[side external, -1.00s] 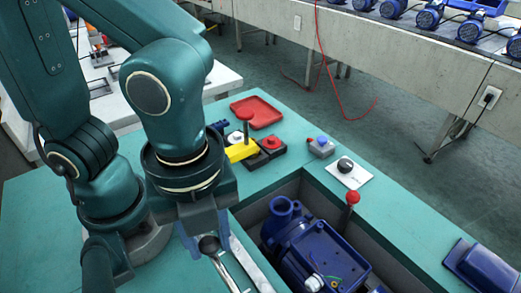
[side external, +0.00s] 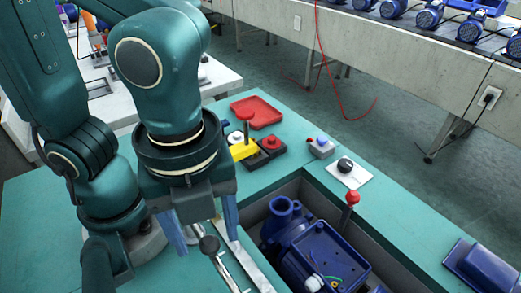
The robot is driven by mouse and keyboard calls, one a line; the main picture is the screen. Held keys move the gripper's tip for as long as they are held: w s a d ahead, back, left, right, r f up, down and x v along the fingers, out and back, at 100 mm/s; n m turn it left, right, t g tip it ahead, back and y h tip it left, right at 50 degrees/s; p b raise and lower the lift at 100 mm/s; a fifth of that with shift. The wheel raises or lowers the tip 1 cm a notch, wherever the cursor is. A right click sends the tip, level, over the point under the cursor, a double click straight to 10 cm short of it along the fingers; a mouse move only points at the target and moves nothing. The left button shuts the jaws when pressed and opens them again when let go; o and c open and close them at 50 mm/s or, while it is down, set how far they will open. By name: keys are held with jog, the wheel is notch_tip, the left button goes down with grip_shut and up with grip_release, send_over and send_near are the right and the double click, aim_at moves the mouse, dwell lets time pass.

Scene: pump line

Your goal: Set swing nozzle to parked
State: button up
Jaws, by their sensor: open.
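A metal rod with a dark round knob (side external: 209,244), which looks like the swing nozzle, runs from the knob down to the right and out of the bottom of the side external view. A flat metal strip (side external: 248,262) lies beside it on its right. My gripper (side external: 202,230) points down over the knob end of the rod. Its two blue-grey fingers are apart, one to the left of the knob and one up and to the right, and nothing is held. I cannot tell the exact height of the fingertips above the knob. No parked mark can be made out.
A blue pump (side external: 325,255) sits in a recess to the right, with a red-knobbed lever (side external: 351,200) at its edge. A black dial on a white plate (side external: 346,168), a grey switch box (side external: 320,148), red and yellow blocks (side external: 258,150) and a red tray (side external: 256,112) stand behind.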

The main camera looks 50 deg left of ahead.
aim_at(208, 240)
jog(key=shift+r, duration=1.6)
jog(key=w+a+n+t, duration=0.2)
jog(key=a+n, duration=0.4)
jog(key=n, duration=0.4)
jog(key=w+a+r+n+t, duration=0.1)
jog(key=w+a+n+t, duration=0.2)
jog(key=n, duration=0.8)
jog(key=w+a, duration=0.2)
jog(key=a, duration=0.1)
jog(key=shift+a+t, duration=0.25)
jog(key=shift+t, duration=0.05)
